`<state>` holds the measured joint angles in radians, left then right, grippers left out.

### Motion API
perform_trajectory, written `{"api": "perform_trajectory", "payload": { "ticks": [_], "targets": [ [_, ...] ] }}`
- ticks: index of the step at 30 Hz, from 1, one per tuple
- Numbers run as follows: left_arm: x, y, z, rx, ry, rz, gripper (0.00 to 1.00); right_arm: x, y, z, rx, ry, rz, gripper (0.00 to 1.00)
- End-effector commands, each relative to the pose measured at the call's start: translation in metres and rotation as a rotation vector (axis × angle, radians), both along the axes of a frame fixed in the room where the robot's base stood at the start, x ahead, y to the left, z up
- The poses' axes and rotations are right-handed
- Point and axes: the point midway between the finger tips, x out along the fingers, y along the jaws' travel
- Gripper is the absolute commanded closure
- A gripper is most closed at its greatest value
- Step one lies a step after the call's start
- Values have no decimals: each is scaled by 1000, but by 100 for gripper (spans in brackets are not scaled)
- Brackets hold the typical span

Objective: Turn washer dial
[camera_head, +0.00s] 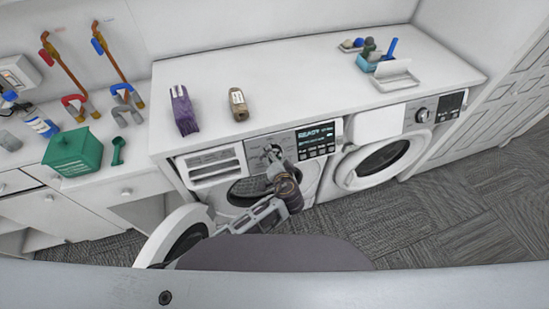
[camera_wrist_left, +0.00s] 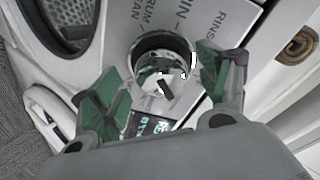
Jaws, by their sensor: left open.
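The washer dial (camera_wrist_left: 162,82) is a dark-rimmed round knob with a glossy face, on the grey control panel of the left machine. My left gripper (camera_wrist_left: 163,84) is open, with green finger pads on either side of the dial; I cannot tell if they touch it. In the head view my left gripper (camera_head: 272,153) is at the front of the washer (camera_head: 310,180), left of the lit "READY" display (camera_head: 316,138), and largely covers the dial. My right gripper is in neither view.
The washer's round door (camera_head: 178,238) hangs open at lower left, beside my arm. A second machine (camera_head: 372,162) stands to the right. Carpet (camera_head: 450,205) at right is clear.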

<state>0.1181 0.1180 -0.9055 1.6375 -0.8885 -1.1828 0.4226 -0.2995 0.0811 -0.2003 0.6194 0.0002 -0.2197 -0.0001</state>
Motion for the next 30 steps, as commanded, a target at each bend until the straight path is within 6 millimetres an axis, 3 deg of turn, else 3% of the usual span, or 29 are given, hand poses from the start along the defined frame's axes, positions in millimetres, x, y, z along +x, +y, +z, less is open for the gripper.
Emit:
{"api": "perform_trajectory", "payload": {
  "ticks": [21, 30],
  "targets": [
    [-82, -17, 40, 0, 1, 0, 24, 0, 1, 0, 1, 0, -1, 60],
    [-94, -19, 47, 1, 1, 0, 24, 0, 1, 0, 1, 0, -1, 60]
  ]
}}
